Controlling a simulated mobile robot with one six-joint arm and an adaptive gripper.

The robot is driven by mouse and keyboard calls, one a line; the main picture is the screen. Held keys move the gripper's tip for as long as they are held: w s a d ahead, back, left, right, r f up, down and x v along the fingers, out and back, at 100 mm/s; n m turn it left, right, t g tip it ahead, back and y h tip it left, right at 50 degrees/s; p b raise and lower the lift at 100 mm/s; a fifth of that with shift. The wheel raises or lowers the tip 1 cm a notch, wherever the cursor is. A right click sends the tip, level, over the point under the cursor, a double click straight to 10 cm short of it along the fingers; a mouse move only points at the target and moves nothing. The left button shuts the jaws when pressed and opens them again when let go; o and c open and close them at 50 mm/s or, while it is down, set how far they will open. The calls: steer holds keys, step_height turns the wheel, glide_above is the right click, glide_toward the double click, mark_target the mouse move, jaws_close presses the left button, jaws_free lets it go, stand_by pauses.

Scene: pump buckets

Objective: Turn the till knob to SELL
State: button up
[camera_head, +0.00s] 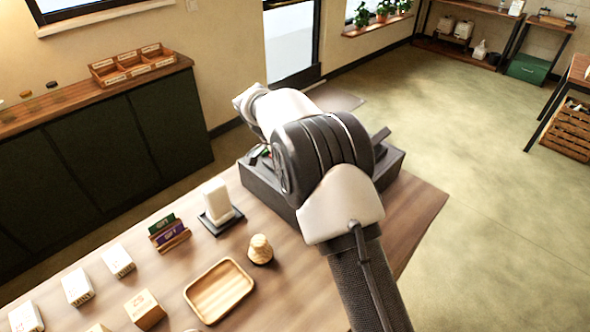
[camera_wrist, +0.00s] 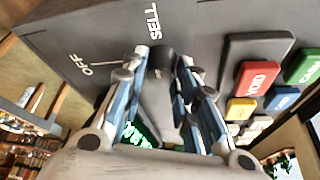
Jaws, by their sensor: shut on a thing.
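The till (camera_head: 265,184) stands at the far end of the wooden counter in the head view, largely hidden behind my arm. In the wrist view its dark panel (camera_wrist: 205,25) carries white OFF and SELL labels. The black till knob (camera_wrist: 161,60) sits below the SELL label and to the right of OFF. My gripper (camera_wrist: 163,66) has a finger on each side of the knob and is shut on it. I cannot tell which way the knob points. The head view hides the gripper and knob behind my arm.
Red, green, yellow and blue till keys (camera_wrist: 257,78) lie right of the knob, close to my right finger. On the counter (camera_head: 290,300) are a wooden tray (camera_head: 219,290), a white card reader (camera_head: 218,202) and several small boxes. Open floor lies to the right.

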steer(key=o, duration=1)
steer(key=v, duration=1.2)
